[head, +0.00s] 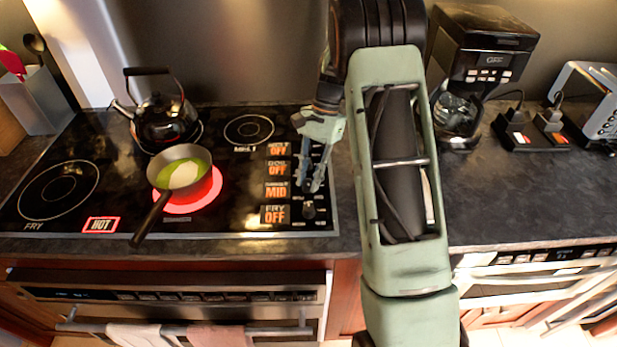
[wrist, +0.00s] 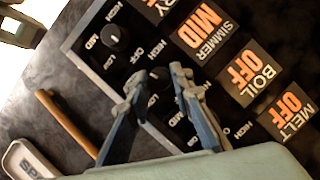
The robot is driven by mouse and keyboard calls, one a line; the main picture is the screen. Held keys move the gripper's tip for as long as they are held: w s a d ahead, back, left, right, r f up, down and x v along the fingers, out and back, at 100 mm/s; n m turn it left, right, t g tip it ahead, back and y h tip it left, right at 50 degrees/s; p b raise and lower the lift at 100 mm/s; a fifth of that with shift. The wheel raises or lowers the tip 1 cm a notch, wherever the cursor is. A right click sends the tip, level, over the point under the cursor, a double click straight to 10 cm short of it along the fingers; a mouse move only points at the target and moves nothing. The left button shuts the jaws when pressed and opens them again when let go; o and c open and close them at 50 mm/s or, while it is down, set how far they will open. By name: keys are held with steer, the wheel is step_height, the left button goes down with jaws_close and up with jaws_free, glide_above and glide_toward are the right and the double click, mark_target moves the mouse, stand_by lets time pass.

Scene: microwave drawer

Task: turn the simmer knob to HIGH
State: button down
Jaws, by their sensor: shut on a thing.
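The simmer knob (wrist: 160,77) is a black knob in the row on the stove's control panel. It shows between my fingertips in the wrist view, partly covered by them. My gripper (wrist: 158,82) is shut on it, with one finger on each side; in the head view my gripper (head: 311,186) points down at the panel and hides most of this knob. The simmer display (head: 277,190) reads MID in orange; it also shows in the wrist view (wrist: 205,28).
The fry knob (head: 309,209) sits close in front of my gripper. The boil display (head: 278,168) and fry display (head: 275,214) read OFF. A pan (head: 181,160) stands on a glowing red burner, with a kettle (head: 164,121) behind it. A coffee maker (head: 483,45) stands right.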

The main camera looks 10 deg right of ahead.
steer(key=m, duration=0.2)
steer(key=m+t, duration=0.1)
steer(key=m, duration=0.1)
steer(key=shift+s+d+m+t+y, duration=0.1)
steer(key=shift+m+t+y, duration=0.2)
steer(key=shift+y, duration=0.1)
steer(key=shift+s+m+t+y, duration=0.1)
steer(key=shift+m+t+y, duration=0.35)
steer(key=shift+m, duration=1.25)
steer(key=shift+t, duration=0.25)
steer(key=c, duration=1.7)
jaws_free()
steer(key=shift+h, duration=0.25)
steer(key=v, duration=1.2)
